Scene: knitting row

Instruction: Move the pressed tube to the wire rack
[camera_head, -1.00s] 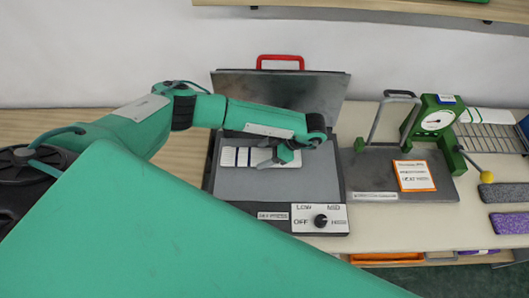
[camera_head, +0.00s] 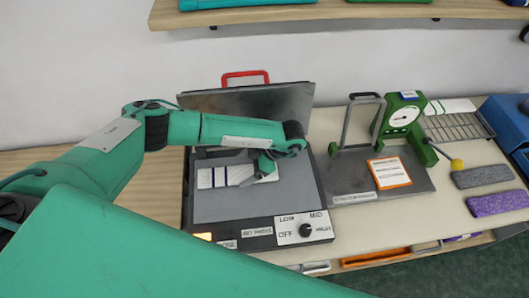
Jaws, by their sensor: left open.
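The pressed tube (camera_head: 212,178), a flat white piece with dark stripes, lies on the grey plate of the open press (camera_head: 240,206). My left gripper (camera_head: 261,166) is open over the tube's right part, and its fingers hide some of it. I cannot tell whether they touch it. The wire rack (camera_head: 461,127) stands at the back right, with a white striped piece (camera_head: 450,106) at its far edge. My right gripper is not in view.
The press lid (camera_head: 290,103) with its red handle stands raised behind the plate. A green gauge device (camera_head: 399,118) with a metal handle and a yellow-knobbed lever stands between press and rack. Grey and purple pads (camera_head: 500,203) and a blue box (camera_head: 506,115) are at right.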

